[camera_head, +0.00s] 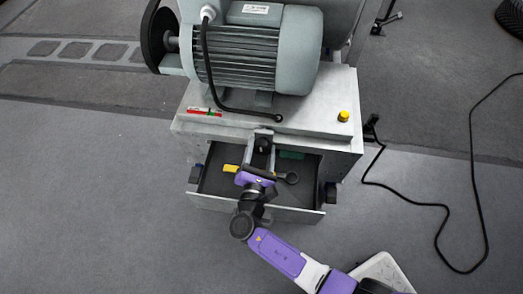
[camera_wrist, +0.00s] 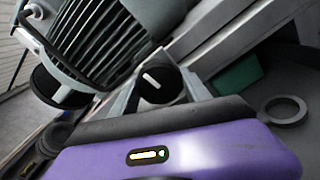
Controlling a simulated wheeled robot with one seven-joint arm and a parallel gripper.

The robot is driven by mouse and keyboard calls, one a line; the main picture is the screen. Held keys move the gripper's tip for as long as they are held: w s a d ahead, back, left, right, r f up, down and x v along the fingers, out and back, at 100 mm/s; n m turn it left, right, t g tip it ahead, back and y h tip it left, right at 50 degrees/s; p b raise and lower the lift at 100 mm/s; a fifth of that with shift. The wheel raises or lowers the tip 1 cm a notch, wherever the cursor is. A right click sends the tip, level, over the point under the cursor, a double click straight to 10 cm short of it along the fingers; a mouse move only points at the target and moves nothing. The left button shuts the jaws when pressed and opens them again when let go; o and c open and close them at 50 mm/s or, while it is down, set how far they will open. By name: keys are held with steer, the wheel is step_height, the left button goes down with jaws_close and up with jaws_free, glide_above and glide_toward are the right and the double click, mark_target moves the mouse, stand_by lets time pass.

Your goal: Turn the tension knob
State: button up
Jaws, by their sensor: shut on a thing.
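The tension knob (camera_wrist: 158,84) is a dark round knob with a white line mark, seen close up in the wrist view. In the head view it is small at the front of the grey cabinet (camera_head: 350,90), above the open drawer, and partly hidden by my gripper. My gripper (camera_head: 262,146) reaches up over the drawer to it. In the wrist view the grey fingers of my gripper (camera_wrist: 160,92) stand on either side of the knob, shut on it. The white mark is tilted, and the knob's lower side is hidden behind my gripper body.
The open drawer (camera_head: 312,215) lies under my gripper, holding a yellow-handled item (camera_head: 231,168), a green block (camera_head: 292,154) and a dark round-ended item (camera_head: 291,178). A large grey motor (camera_head: 250,50) sits on the cabinet. A yellow button (camera_head: 343,116) is at right. A black cable (camera_head: 440,205) crosses the floor.

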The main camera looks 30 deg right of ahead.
mark_target(261, 152)
steer(key=shift+m, duration=0.4)
steer(key=o, duration=1.4)
steer(key=p+v, duration=0.1)
steer(key=v, duration=0.5)
steer(key=shift+s+a+p, duration=0.2)
steer(key=shift+p, duration=0.2)
steer(key=shift+s+a, duration=0.3)
steer(key=shift+s, duration=0.25)
